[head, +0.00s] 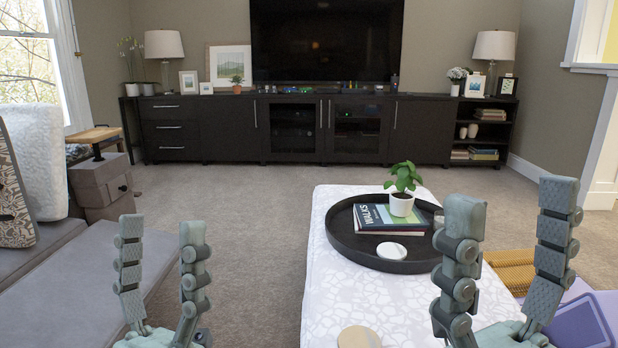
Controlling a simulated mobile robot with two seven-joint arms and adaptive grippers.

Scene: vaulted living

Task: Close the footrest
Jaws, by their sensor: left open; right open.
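A long grey cushioned seat (105,255) runs along the left side, its near end cut off by the frame. A low piece with a white patterned top (335,265), like an ottoman, stands in the centre right. I cannot tell which of these is the footrest, or whether a footrest is open. My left gripper (162,232) is open and empty, its fingers up, in front of the grey seat's right edge and the carpet. My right gripper (510,210) is open and empty, in front of the patterned top's right side.
A round black tray (340,240) on the patterned top holds books (375,222), a potted plant (402,190) and a white dish (391,251). A purple object (590,305) lies at the lower right. Carpet (245,230) is clear between seat and patterned top. A dark cabinet (225,130) lines the back.

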